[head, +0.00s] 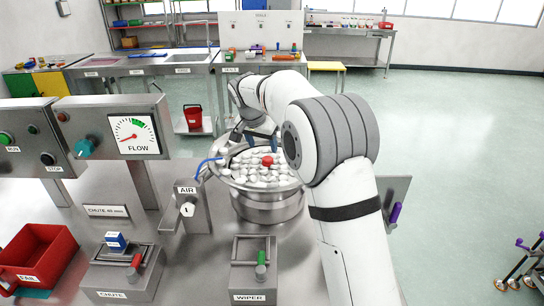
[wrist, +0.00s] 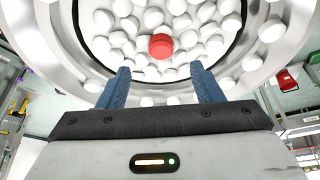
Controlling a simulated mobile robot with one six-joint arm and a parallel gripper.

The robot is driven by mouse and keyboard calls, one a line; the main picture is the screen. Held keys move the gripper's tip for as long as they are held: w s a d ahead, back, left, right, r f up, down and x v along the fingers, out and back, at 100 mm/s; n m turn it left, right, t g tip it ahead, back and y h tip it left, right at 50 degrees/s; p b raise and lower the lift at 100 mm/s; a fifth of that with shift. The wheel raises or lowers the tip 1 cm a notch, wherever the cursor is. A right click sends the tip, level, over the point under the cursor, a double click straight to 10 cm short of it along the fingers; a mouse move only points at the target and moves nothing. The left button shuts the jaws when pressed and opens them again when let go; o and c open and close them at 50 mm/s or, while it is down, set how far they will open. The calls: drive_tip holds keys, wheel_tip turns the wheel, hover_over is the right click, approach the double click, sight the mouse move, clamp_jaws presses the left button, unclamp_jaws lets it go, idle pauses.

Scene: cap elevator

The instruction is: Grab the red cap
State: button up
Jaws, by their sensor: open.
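The red cap (head: 267,160) lies among many white caps (head: 255,176) in a round metal bowl (head: 268,208). In the head view my gripper (head: 262,140) is at the far side of the bowl, partly hidden by my arm. The gap between the fingers and the red cap is hard to judge.
The bowl's rim (wrist: 60,40) curves around the caps. An AIR post (head: 187,207) with a blue hose stands left of the bowl. A WIPER box (head: 253,268) and a CHUTE box (head: 122,272) are in front. A red FAIL bin (head: 38,255) is at the left.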

sight(267, 159)
drive_tip(key=p+x, duration=0.1)
drive_tip(key=x, duration=0.3)
drive_tip(key=p+x, duration=0.1)
drive_tip(key=x, duration=0.3)
drive_tip(key=shift+w+r+p, duration=0.1)
drive_tip(key=shift+w+p, duration=0.15)
drive_tip(key=shift+p, duration=0.1)
drive_tip(key=c, duration=1.1)
